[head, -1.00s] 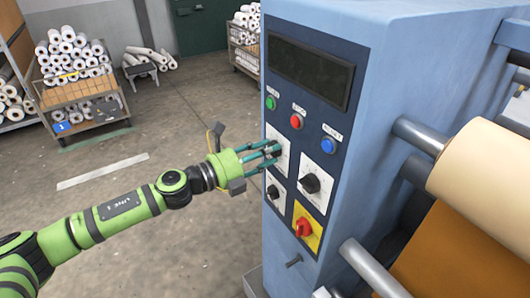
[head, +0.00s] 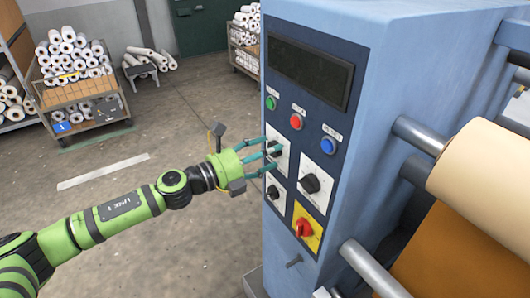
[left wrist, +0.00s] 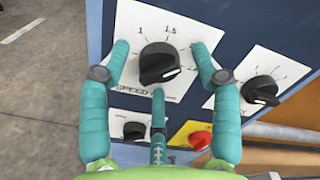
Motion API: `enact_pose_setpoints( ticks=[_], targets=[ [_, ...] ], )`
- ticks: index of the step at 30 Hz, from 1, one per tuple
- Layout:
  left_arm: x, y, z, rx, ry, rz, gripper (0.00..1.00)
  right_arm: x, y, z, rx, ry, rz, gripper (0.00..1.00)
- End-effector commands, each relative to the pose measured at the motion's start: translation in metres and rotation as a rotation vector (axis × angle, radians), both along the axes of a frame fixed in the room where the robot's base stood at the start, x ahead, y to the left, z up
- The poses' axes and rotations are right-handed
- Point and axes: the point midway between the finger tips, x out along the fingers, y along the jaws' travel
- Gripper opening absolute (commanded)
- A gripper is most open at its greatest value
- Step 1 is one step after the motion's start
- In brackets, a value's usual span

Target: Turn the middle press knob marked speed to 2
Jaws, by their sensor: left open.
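The speed knob (left wrist: 160,65) is black and round with a white pointer line on its ridge. It sits on a white plate (left wrist: 140,20) marked SPEED, with 1 and 1.5 readable above it. The white line points to the lower right in the left wrist view. My left gripper (head: 266,153) is open in front of this knob on the press. In the left wrist view its three teal fingers stand left, right and below the knob, with gaps showing. In the head view the fingers partly hide the knob. My right gripper is not in view.
Another black knob (head: 310,183) is right of the speed plate, a smaller one (head: 273,192) below. A red switch on yellow (head: 304,227) is lower right. Green (head: 271,103), red (head: 296,121) and blue (head: 328,145) buttons sit above. Free floor lies left of the press.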

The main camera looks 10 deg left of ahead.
Motion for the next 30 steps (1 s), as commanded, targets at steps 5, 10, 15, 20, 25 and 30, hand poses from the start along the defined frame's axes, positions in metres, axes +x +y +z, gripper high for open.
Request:
enact_pose_setpoints(
  ticks=[5,10,15,20,25,30],
  targets=[
    [-0.004,0.005,-0.001,-0.001,0.002,0.002,0.63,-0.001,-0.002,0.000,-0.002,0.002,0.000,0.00],
    [-0.021,0.021,-0.002,0.002,0.004,0.001,0.63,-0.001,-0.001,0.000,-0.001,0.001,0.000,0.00],
    [-0.040,0.040,-0.003,0.000,0.006,0.001,0.63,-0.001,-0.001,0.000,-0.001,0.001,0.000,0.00],
    [-0.056,0.055,-0.003,-0.002,0.006,0.001,0.63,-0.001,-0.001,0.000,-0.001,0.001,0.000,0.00],
    [-0.070,0.070,-0.002,-0.001,0.005,0.001,0.63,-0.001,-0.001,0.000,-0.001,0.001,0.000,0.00],
    [-0.080,0.079,-0.001,-0.001,0.004,0.001,0.63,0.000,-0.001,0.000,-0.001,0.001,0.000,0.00]
  ],
)
